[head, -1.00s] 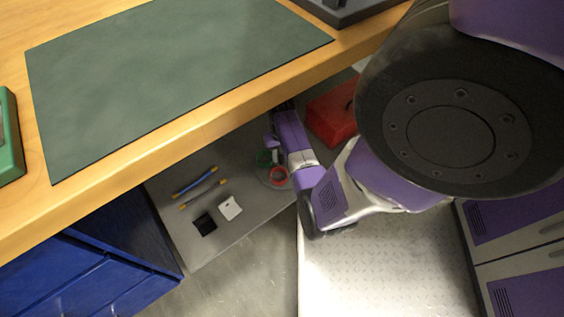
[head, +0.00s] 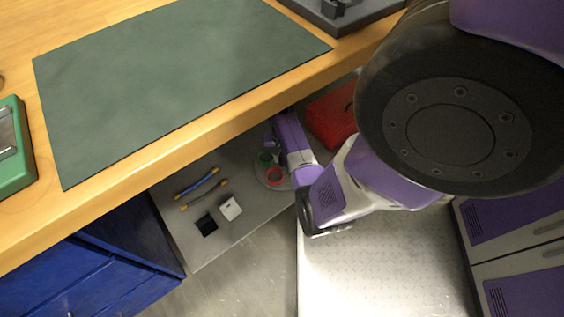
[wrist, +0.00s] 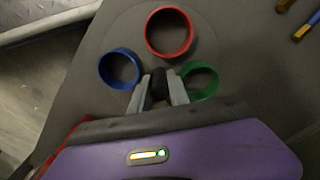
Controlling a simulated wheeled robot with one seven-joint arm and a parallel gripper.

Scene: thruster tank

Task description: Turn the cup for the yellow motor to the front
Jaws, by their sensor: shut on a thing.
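A round grey turntable (head: 262,183) sits on the low shelf under the bench. In the wrist view, the turntable (wrist: 128,36) carries a red cup (wrist: 169,32) at the top, a blue cup (wrist: 119,68) at left and a green cup (wrist: 199,80) at right. No yellow cup shows; my gripper body covers the near part of the turntable. My gripper (wrist: 161,80) is shut on a dark central knob (wrist: 160,92) between the cups.
On the shelf, a blue rod (head: 197,184), a grey rod (head: 204,195), a white box (head: 230,209) and a black square (head: 206,225) lie left of the turntable. A red case (head: 332,117) stands behind my arm. The bench edge (head: 190,135) overhangs the shelf.

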